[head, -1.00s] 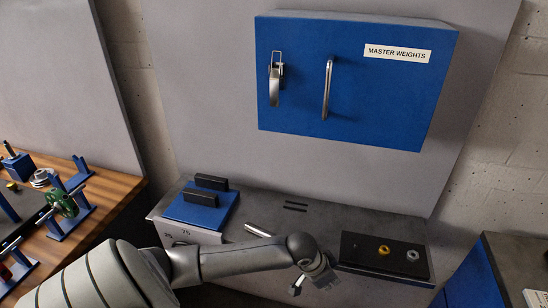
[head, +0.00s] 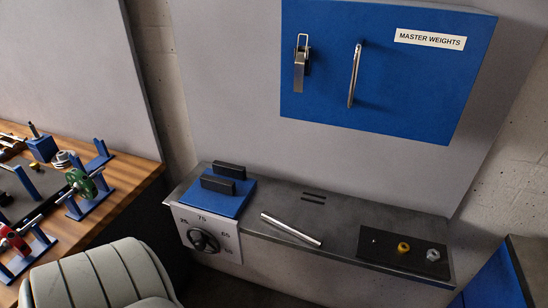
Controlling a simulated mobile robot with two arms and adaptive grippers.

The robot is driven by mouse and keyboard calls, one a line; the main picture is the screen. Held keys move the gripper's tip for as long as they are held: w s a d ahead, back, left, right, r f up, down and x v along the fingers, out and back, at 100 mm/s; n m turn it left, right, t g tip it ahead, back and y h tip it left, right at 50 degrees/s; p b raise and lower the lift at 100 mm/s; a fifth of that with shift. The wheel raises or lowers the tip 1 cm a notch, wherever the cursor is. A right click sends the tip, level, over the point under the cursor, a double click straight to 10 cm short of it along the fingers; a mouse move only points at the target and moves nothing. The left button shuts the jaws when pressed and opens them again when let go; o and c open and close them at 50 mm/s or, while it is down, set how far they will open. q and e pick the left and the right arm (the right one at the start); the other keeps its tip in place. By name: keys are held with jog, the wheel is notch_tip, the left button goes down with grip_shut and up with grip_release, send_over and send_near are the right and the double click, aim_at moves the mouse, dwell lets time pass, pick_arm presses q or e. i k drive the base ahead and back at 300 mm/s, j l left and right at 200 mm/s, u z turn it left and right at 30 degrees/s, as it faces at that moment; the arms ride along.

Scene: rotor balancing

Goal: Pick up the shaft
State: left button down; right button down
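The shaft (head: 291,229), a plain silver rod, lies flat on the grey bench top (head: 330,205) in the middle of the head view. It lies at a slant, its right end nearer the front edge. Nothing touches it from above, and its whole length shows. Neither of my grippers is in view.
A blue block with two black bars (head: 218,204) stands left of the shaft, above a dial (head: 203,241). A black tray (head: 372,254) with small metal parts lies right. The blue MASTER WEIGHTS cabinet (head: 320,90) hangs above. A wooden table (head: 128,190) with rotors stands left.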

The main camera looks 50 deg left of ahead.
aim_at(314, 241)
jog(key=j+u, duration=0.15)
jog(key=u, duration=0.3)
jog(key=k+j+u, duration=0.1)
jog(key=u, duration=0.35)
jog(key=j+u, duration=0.2)
jog(key=u, duration=0.3)
jog(key=j, duration=0.2)
